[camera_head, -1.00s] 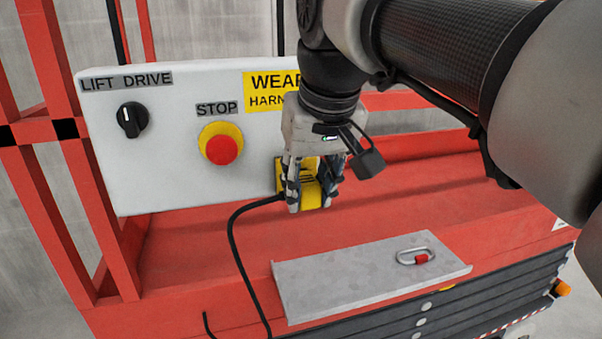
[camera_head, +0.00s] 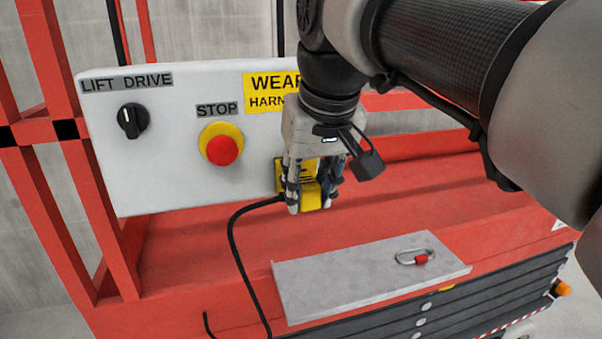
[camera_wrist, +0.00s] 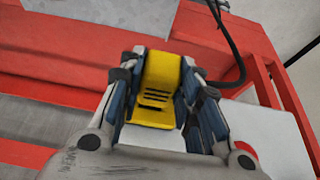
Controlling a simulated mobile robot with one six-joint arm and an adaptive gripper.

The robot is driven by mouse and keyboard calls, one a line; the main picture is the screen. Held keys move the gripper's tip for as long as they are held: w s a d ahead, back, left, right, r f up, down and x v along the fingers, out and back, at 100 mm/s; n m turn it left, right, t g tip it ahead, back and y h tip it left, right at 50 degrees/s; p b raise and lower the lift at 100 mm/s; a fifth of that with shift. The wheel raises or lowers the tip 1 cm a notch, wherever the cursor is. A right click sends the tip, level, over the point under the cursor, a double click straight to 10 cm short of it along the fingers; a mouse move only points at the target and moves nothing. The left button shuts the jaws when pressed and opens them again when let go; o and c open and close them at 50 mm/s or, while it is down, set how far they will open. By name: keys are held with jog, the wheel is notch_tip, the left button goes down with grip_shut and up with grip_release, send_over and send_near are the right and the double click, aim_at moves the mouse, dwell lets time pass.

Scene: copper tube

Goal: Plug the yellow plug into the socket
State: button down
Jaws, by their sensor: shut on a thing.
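The yellow plug (camera_head: 311,195) is between the fingers of my gripper (camera_head: 310,198), which is shut on it in front of the white panel's lower right part. A black cable runs from the plug's left side and hangs down. In the wrist view the plug (camera_wrist: 160,85) shows as a yellow block with dark slots, with a finger of my gripper (camera_wrist: 158,98) on each side. A yellow plate (camera_head: 279,176) on the panel shows just left of the fingers. The socket opening is hidden behind my gripper, and I cannot tell whether the plug touches it.
The white panel (camera_head: 160,180) carries a black rotary knob (camera_head: 132,120) and a red stop button (camera_head: 222,150). A grey metal plate (camera_head: 340,285) with a carabiner (camera_head: 414,257) lies on the red platform below. Red posts stand at the left.

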jog(key=shift+w+a+p, duration=0.2)
jog(key=shift+w+p, duration=0.25)
jog(key=shift+w, duration=0.1)
dwell(0.7)
jog(key=c, duration=1.1)
grip_release()
jog(key=shift+w, duration=0.1)
jog(key=v, duration=1.2)
jog(key=s+d+f+m+b, duration=0.1)
jog(key=s+d+f+b, duration=0.3)
jog(key=f, duration=1.4)
jog(key=s+d+f+m+h+b, duration=0.1)
jog(key=s+d+f+b, duration=0.2)
jog(key=f+b, duration=0.9)
jog(key=s+d+f+m+b, duration=0.1)
jog(key=s+d+f+b, duration=0.3)
jog(key=f, duration=2.1)
jog(key=s+b, duration=0.4)
jog(key=s, duration=0.1)
jog(key=shift+d, duration=0.3)
